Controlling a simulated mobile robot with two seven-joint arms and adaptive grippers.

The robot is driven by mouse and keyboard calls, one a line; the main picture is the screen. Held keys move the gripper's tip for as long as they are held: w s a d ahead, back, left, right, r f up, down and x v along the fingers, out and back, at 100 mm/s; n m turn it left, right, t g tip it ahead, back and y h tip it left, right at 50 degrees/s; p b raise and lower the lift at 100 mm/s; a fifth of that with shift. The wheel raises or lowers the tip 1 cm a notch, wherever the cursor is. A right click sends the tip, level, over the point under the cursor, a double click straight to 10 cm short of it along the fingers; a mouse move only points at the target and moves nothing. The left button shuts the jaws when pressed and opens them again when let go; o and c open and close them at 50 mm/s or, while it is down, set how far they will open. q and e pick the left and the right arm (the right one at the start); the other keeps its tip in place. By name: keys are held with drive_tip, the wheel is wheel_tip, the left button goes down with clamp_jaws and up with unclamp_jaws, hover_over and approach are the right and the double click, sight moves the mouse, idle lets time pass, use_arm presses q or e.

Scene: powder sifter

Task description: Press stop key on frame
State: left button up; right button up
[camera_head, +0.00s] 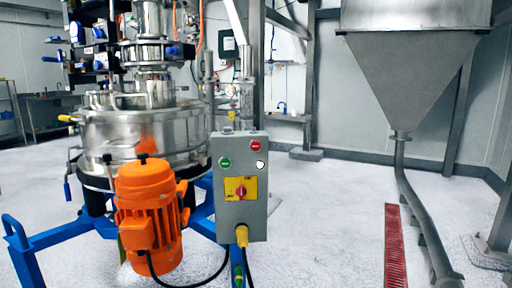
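A grey control box (249,205) is mounted on a post of the blue frame (60,236), near the middle of the head view. A red button (255,146) sits at its upper right; its tiny label is too small to read, and it looks like the stop key. A green button (225,162) is on the left and a white one (260,164) is below the red. A yellow plate with a red rotary switch (240,189) is below the buttons. Neither of my grippers shows in the head view.
An orange motor (150,205) stands left of the box, before the steel sifter (150,135). Cables hang below the box. A large steel hopper (415,75) with a pipe is at right. A red floor grate (395,245) lies near it. Floor right of the box is open.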

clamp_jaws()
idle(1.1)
